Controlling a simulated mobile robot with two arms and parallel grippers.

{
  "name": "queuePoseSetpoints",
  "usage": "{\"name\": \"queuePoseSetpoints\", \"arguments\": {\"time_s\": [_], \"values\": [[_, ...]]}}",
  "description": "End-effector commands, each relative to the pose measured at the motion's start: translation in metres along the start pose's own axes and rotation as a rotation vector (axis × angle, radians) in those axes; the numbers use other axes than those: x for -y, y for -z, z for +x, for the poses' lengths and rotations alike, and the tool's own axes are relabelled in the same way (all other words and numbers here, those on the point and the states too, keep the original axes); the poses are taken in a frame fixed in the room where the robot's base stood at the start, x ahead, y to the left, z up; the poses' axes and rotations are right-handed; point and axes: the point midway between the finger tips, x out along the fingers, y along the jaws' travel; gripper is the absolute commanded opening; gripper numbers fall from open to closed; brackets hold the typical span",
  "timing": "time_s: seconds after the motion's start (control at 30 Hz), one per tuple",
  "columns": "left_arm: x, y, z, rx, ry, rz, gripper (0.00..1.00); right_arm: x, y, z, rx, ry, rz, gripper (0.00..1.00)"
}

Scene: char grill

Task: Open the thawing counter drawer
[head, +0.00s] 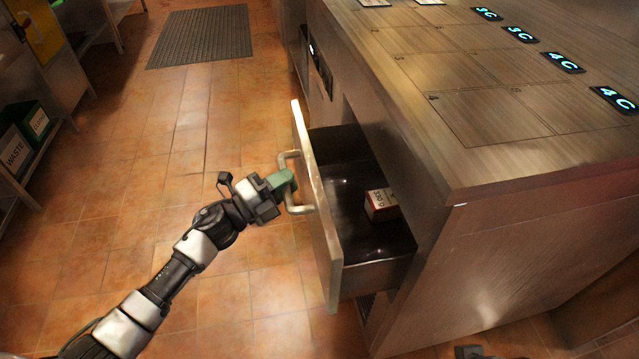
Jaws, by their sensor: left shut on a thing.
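The thawing counter (400,130) is a steel unit filling the right of the head view. Its drawer (376,272) is pulled out to the left, with a gap showing its dark inside. A small red and white box (381,205) lies in the drawer. The drawer front carries a pale bar handle (300,209). My left gripper (284,179), with green fingers, is shut on the handle at the outer side of the drawer front. My right gripper's fingers do not show.
Lit displays reading 3C and 4C (563,62) sit on the countertop. The tiled floor (150,200) left of the drawer is clear. A dark mat (200,36) lies farther back. Shelving with a green bin (33,125) stands at the left edge.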

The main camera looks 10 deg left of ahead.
Motion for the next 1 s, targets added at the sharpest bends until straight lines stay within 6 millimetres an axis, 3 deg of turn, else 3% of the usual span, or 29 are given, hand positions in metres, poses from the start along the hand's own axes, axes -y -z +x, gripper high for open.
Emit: {"name": "queuePoseSetpoints", "arguments": {"time_s": [0.6, 0.8, 1.0], "values": [[0.031, -0.064, -0.156, -0.005, -0.004, 0.0, 0.0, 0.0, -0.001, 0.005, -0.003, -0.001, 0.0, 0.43], [0.04, -0.081, -0.197, -0.005, -0.003, -0.001, 0.0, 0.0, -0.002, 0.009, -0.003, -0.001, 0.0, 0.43], [0.047, -0.093, -0.224, -0.005, -0.002, 0.0, 0.0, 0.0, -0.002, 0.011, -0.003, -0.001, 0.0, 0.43]]}}
